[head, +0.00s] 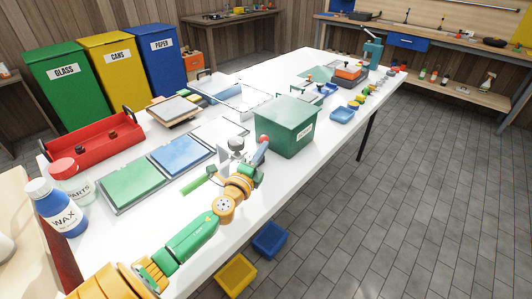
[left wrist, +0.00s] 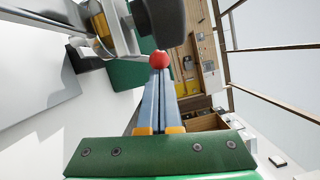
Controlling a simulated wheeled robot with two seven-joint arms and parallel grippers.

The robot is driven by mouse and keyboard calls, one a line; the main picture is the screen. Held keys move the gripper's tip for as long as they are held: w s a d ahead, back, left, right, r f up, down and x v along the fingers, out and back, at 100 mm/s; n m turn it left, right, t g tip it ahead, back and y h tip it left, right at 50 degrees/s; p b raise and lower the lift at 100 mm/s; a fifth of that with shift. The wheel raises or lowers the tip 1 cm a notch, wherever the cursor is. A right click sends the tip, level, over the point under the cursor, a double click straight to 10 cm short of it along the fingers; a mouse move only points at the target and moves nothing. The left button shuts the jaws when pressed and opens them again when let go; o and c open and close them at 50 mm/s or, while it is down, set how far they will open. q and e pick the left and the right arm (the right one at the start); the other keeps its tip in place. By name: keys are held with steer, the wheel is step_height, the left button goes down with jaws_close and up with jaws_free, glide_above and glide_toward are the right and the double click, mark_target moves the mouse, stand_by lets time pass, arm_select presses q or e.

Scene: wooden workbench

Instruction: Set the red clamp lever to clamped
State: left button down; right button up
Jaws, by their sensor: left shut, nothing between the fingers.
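The red clamp lever shows as a round red knob (head: 264,140), just left of the green box. The knob also shows in the left wrist view (left wrist: 160,60); the rest of the lever is mostly hidden. The grey metal clamp (head: 235,156) stands near the table's front edge, left of the knob; its metal body is close up in the left wrist view (left wrist: 120,30). My left gripper (left wrist: 158,74) is shut and empty, its blue-grey fingertips right at the knob. I cannot tell whether they touch it. My right gripper is in neither view.
A green lidded box (head: 288,128) stands close right of the knob. Green and blue panels (head: 132,188) lie left of the clamp. A red tray (head: 92,146), a wax bottle (head: 56,207) and a parts jar (head: 72,181) stand further left. Bins (head: 235,274) sit on the floor.

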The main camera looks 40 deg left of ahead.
arm_select(q)
steer(key=shift+a+r+n+g+p, duration=0.3)
steer(key=shift+a+r+n+p, duration=0.35)
steer(key=shift+n, duration=0.25)
steer(key=shift+w+a, duration=0.1)
steer(key=shift+a, duration=0.4)
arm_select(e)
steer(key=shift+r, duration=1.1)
